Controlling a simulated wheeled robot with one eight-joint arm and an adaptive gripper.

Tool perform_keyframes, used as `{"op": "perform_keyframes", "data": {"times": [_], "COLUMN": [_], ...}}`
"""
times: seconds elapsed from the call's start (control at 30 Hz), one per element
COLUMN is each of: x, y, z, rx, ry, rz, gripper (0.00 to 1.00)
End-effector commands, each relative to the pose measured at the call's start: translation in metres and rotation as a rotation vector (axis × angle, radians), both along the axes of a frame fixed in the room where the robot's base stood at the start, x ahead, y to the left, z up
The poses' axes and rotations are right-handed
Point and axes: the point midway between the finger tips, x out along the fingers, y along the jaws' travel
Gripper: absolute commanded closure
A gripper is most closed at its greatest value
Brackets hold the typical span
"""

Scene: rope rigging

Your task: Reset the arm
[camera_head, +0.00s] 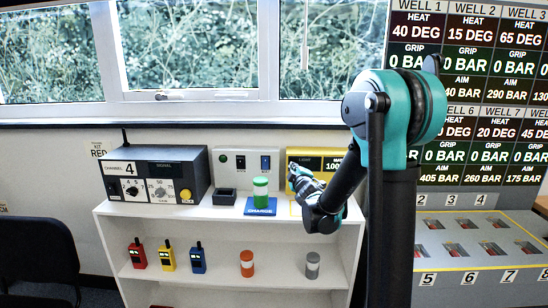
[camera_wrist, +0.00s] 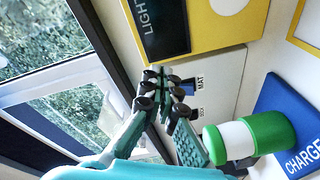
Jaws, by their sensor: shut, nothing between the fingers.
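My arm reaches down from the right in the head view, over the top of the white shelf unit (camera_head: 225,216). My gripper (camera_head: 294,172) is at the shelf's right part, in front of the yellow box (camera_head: 298,154) and right of the green-and-white cylinder (camera_head: 260,189). In the wrist view my gripper (camera_wrist: 164,84) is shut and empty, its fingertips together. The cylinder (camera_wrist: 236,141) stands on the blue CHARGE pad (camera_wrist: 283,106) close beside the fingers there; I cannot tell whether they touch.
A grey channel box (camera_head: 155,175), a small black holder (camera_head: 225,196) and a white switch panel (camera_head: 228,162) stand on the shelf top. Radios and cylinders stand on the lower shelf. A chair (camera_head: 38,255) is at left, a numbered well panel (camera_head: 480,248) at right.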

Motion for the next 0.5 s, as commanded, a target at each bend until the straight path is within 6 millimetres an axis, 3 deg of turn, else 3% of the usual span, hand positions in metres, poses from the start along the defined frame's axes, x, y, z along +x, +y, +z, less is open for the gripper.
{"op": "perform_keyframes", "data": {"times": [0.03,0.2,0.33,0.5], "x": [-0.017,-0.082,-0.147,-0.247], "y": [-0.026,-0.095,-0.129,-0.146], "z": [-0.005,-0.043,-0.082,-0.138], "rx": [0.059,0.273,0.434,0.635], "ry": [0.060,0.289,0.475,0.731], "rz": [-0.069,-0.292,-0.444,-0.618], "gripper": [1.00,1.00,1.00,1.00]}}
